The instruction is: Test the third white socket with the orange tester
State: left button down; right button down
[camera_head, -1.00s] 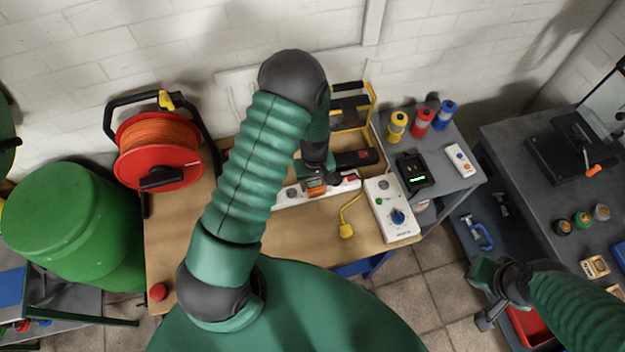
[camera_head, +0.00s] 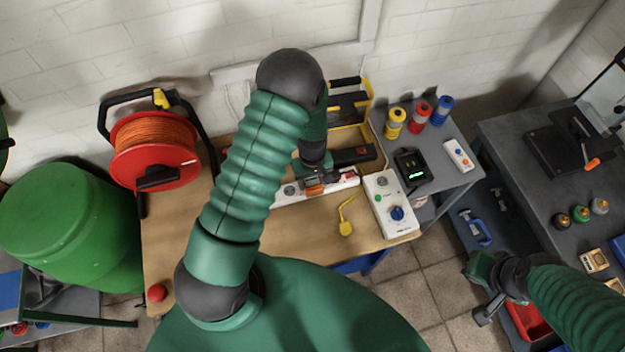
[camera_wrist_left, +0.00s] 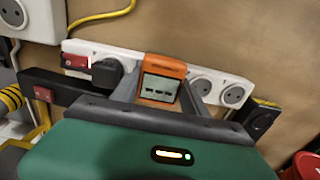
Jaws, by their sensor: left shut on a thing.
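The orange tester (camera_wrist_left: 162,80), with a small grey display, is held between the fingers of my left gripper (camera_wrist_left: 158,92). In the head view the tester (camera_head: 314,189) is at the white socket strip (camera_head: 283,197), with my left gripper (camera_head: 314,176) above it. In the wrist view the strip (camera_wrist_left: 218,76) runs behind the tester. Two empty round sockets show right of the tester; a black plug (camera_wrist_left: 106,74) and a red switch (camera_wrist_left: 76,62) are to its left. The tester's prongs and the socket behind it are hidden. My right gripper (camera_head: 484,294) hangs at the lower right, away from the bench.
A white box with a blue knob (camera_head: 397,213) and a yellow lead end (camera_head: 345,228) lie right of the strip. A red cable reel (camera_head: 155,150) stands left. A yellow-framed holder (camera_head: 350,105) stands behind. The wooden bench front (camera_head: 300,235) is mostly clear.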

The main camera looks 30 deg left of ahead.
pick_arm(q)
jog(key=shift+s+f, duration=0.15)
jog(key=shift+f, duration=0.1)
jog(key=shift+f, duration=0.1)
jog(key=shift+s+d+f+b, duration=0.15)
jog(key=shift+b, duration=0.2)
